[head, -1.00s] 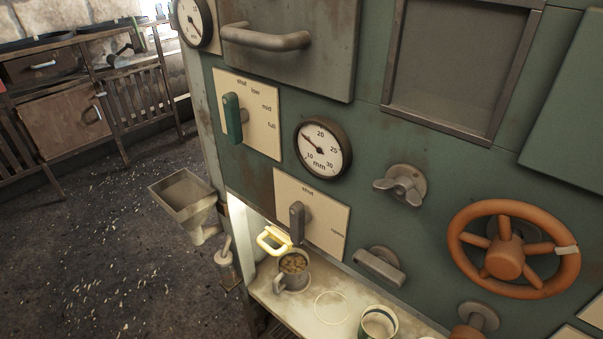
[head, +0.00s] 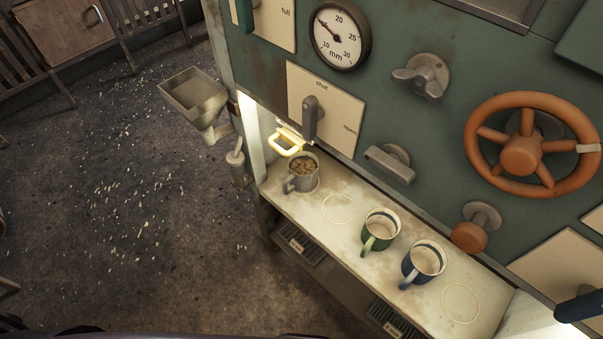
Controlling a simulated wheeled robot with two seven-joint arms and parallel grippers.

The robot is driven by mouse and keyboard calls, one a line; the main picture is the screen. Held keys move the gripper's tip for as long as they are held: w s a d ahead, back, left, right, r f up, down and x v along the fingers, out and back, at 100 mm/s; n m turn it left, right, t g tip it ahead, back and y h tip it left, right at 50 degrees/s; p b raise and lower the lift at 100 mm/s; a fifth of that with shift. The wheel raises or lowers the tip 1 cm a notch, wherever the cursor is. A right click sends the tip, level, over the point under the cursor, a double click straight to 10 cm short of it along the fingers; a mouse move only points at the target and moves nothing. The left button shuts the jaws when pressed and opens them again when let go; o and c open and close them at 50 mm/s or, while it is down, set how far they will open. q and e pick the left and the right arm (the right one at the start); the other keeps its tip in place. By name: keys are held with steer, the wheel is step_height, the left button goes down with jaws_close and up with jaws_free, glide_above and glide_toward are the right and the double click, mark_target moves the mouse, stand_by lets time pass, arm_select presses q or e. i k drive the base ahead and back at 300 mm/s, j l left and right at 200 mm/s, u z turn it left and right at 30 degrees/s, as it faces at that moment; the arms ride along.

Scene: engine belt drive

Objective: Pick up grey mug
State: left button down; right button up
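The grey mug (head: 301,174) stands upright at the left end of the pale shelf (head: 305,217) in the head view. It is filled with brownish lumps, and its handle points to the lower left. A yellow handle-shaped part (head: 288,141) is just behind it, close to its rim. Neither of my grippers can be seen in this view.
A green mug (head: 380,230) and a blue mug (head: 423,264) stand farther right on the shelf, with empty ring marks beside them. The green panel above carries a shut/open lever (head: 311,120), a grey handle (head: 390,164) and an orange wheel (head: 525,150). A hopper (head: 196,98) juts out at left.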

mark_target(303, 166)
steer(key=k+l, duration=0.7)
